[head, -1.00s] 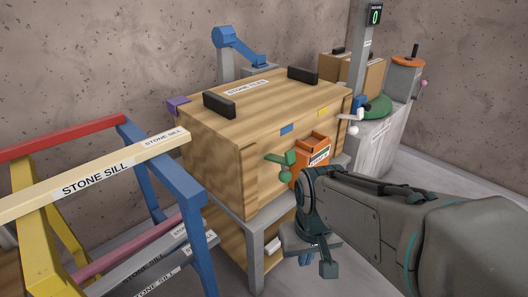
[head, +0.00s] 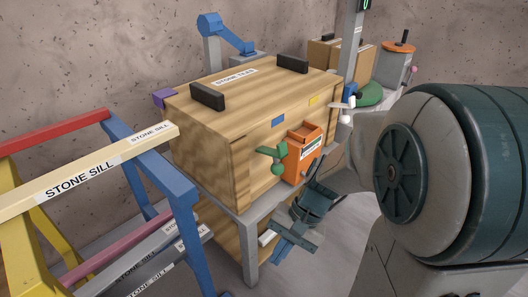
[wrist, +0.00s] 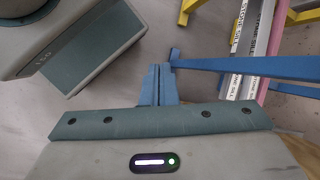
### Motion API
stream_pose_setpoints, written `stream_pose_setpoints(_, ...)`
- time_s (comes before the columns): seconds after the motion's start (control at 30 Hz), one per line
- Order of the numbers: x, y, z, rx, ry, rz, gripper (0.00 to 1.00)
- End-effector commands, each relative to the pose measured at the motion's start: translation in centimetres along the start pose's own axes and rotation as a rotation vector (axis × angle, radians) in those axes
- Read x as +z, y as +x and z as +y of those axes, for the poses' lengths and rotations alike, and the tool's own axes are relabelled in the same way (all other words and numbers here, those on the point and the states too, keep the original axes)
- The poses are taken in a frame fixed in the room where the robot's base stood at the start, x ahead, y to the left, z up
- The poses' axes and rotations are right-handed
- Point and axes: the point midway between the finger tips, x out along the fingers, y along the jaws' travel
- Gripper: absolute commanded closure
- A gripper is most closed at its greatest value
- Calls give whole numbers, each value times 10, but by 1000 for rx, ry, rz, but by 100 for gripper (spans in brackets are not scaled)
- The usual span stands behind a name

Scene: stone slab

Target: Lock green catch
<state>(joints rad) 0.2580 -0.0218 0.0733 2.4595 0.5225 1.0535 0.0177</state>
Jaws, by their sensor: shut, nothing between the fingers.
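The green catch (head: 271,160) is on the front face of the wooden crate labelled "STONE TILES" (head: 205,165), near its left corner. It has a winged lever with a round knob hanging below. A blue tab (head: 278,121) sits higher on the crate front, just above the catch and apart from it. My gripper (head: 282,254) is below and slightly right of the catch, in front of the grey stand and clear of the crate. In the wrist view its fingers (wrist: 158,82) are together and empty. The catch is not visible in the wrist view.
An orange box (head: 302,155) is on the crate front, right of the catch. A white catch (head: 345,110) is at the right corner. The blue, yellow and red rack with "STONE SILL" bars (head: 95,172) stands at left. The grey stand leg (head: 250,265) is near my gripper.

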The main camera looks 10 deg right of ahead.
Motion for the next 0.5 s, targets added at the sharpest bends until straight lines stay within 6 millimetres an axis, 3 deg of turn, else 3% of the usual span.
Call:
stream_pose_setpoints(0.1, -15, 10, -14, -180, 226, -139, 100)
stream_pose_setpoints(0.27, -47, 11, -35, -452, 517, -302, 100)
stream_pose_setpoints(0.5, -125, -6, -40, -904, 934, -500, 100)
